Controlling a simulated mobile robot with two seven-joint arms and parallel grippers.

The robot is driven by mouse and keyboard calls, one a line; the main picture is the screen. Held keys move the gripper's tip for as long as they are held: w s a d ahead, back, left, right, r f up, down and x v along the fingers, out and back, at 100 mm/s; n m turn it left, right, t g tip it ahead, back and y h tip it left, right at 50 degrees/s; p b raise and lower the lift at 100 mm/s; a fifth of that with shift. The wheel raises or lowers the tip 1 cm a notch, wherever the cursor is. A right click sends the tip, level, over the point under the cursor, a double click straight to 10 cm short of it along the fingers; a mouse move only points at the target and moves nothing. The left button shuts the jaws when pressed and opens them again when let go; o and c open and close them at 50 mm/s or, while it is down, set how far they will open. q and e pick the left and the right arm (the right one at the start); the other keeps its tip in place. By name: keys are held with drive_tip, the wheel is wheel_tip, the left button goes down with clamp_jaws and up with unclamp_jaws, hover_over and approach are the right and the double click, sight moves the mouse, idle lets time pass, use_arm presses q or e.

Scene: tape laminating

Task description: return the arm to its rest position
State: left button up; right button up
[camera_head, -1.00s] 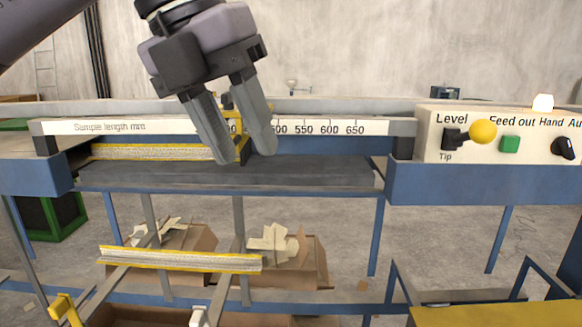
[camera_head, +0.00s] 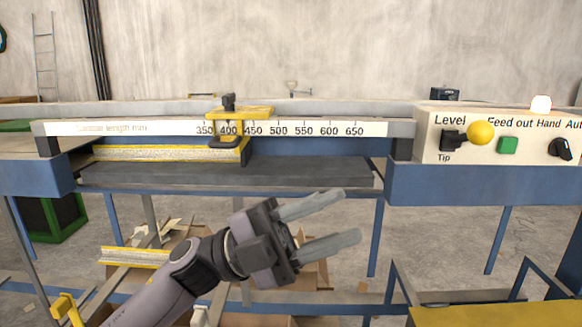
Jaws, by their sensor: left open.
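My left gripper (camera_head: 338,217) is open and empty, its two grey fingers pointing right and a little up. It is in the lower middle of the head view, below and in front of the machine's dark shelf (camera_head: 290,172). It appears apart from the machine. My left arm comes in from the bottom left. My right gripper is not in view.
The blue-framed machine carries a length scale (camera_head: 375,128) with a yellow clamp (camera_head: 240,113) near 400. A yellow-edged strip (camera_head: 165,154) lies on the shelf's left. A control panel (camera_head: 535,140) with a yellow knob (camera_head: 481,132) stands right. Cardboard boxes (camera_head: 318,272) sit below.

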use_arm(q)
drive_tip(key=w+a+f+n+t+y, duration=0.3)
drive_tip(key=a+f+n+t+y, duration=0.4)
drive_tip(key=f+n+t, duration=0.55)
drive_tip(key=w+a+f+n+t+y, duration=0.2)
drive_tip(key=a+f+n+t+y, duration=0.5)
drive_tip(key=f+n+t, duration=0.5)
drive_tip(key=s+a+f+n+g+y, duration=0.3)
drive_tip(key=s+f, duration=0.5)
drive_tip(key=f, duration=0.3)
drive_tip(key=s+a+f+n+g+y, duration=0.4)
drive_tip(key=s+a+f+g, duration=0.3)
drive_tip(key=f, duration=0.5)
drive_tip(key=s+n, duration=0.1)
drive_tip(key=s, duration=0.1)
drive_tip(key=shift+s+a, duration=0.2)
drive_tip(key=shift+s, duration=0.1)
